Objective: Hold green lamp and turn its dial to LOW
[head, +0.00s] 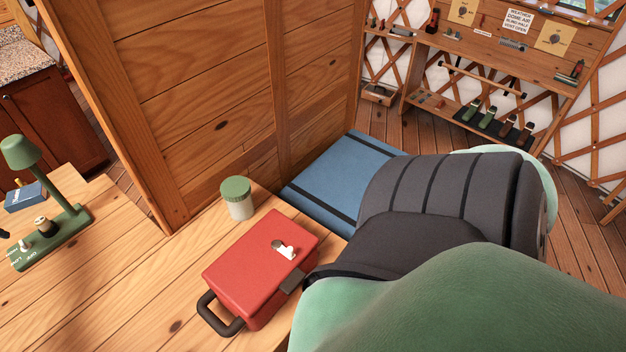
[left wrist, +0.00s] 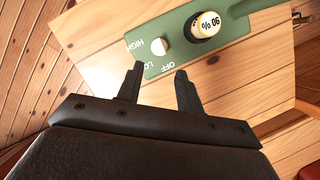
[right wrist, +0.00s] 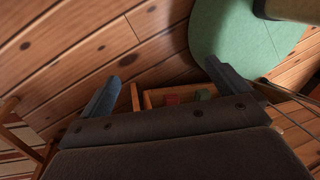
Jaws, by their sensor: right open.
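The green lamp (head: 63,228) stands on the wooden table at the left of the head view. Its base also shows in the left wrist view (left wrist: 237,50). The base carries a pale dial (left wrist: 162,46) beside the labels HIGH, LOW and OFF; I cannot tell which label it points at. Beside it is a round dark-sided part marked 90 % (left wrist: 205,27). My left gripper (left wrist: 159,71) is open and empty, its fingertips close to the base's labelled edge and the dial. My right gripper (right wrist: 163,72) is open and empty, away from the lamp, with floor behind it.
A red case (head: 258,262) and a green-lidded jar (head: 237,198) stand on the table (head: 130,275). A dark blue box (head: 24,197) is beside the lamp. A wooden partition (head: 200,90) rises behind the table. A workbench (head: 500,62) stands at the back right.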

